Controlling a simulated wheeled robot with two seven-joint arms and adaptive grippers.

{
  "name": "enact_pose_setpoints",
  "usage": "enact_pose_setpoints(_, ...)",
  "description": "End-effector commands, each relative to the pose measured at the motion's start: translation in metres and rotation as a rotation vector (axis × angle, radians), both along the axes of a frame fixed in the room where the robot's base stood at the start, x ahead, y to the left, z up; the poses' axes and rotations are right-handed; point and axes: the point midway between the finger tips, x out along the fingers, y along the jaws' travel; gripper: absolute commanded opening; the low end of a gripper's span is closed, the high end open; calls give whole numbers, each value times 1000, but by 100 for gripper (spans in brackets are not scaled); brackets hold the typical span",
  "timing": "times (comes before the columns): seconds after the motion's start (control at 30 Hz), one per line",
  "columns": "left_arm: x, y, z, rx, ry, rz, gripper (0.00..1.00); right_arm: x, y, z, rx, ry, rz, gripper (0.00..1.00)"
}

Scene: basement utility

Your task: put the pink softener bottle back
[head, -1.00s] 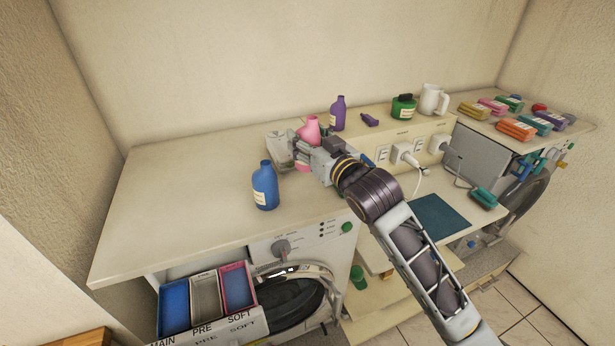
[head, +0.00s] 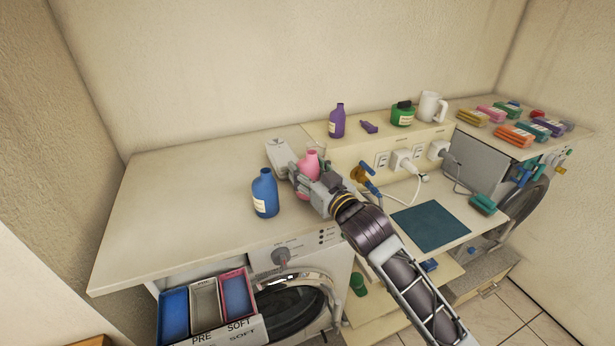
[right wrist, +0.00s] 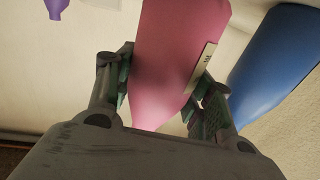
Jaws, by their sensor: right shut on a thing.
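The pink softener bottle (head: 311,160) is at the right end of the counter above the washing machine, beside the blue bottle. My right gripper (head: 306,178) is shut on it, and the fingers hide part of its body. In the right wrist view the pink bottle (right wrist: 177,60) fills the middle between the two fingers (right wrist: 165,95). I cannot tell whether its base touches the counter. The left gripper is not in view.
A blue bottle (head: 264,193) stands close to the left of my right gripper. A purple bottle (head: 337,121) stands on the ledge. The detergent drawer (head: 205,302) is open below. The counter's left half is clear.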

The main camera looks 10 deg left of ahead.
Motion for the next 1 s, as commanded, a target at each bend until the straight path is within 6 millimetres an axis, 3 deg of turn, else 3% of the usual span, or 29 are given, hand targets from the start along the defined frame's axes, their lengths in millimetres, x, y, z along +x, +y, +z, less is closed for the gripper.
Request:
enact_pose_setpoints(0.2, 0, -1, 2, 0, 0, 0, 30, 0, 0, -19, 1, 1, 0, 23)
enact_pose_setpoints(0.67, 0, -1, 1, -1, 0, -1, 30, 0, 0, -23, 1, 1, 1, 23)
enact_pose_setpoints(0.7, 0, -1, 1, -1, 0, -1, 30, 0, 0, -23, 1, 1, 1, 56)
enact_pose_setpoints(0.83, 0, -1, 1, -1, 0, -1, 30, 0, 0, -23, 1, 1, 1, 73)
enact_pose_setpoints(1.0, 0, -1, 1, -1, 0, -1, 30, 0, 0, -23, 1, 1, 1, 74)
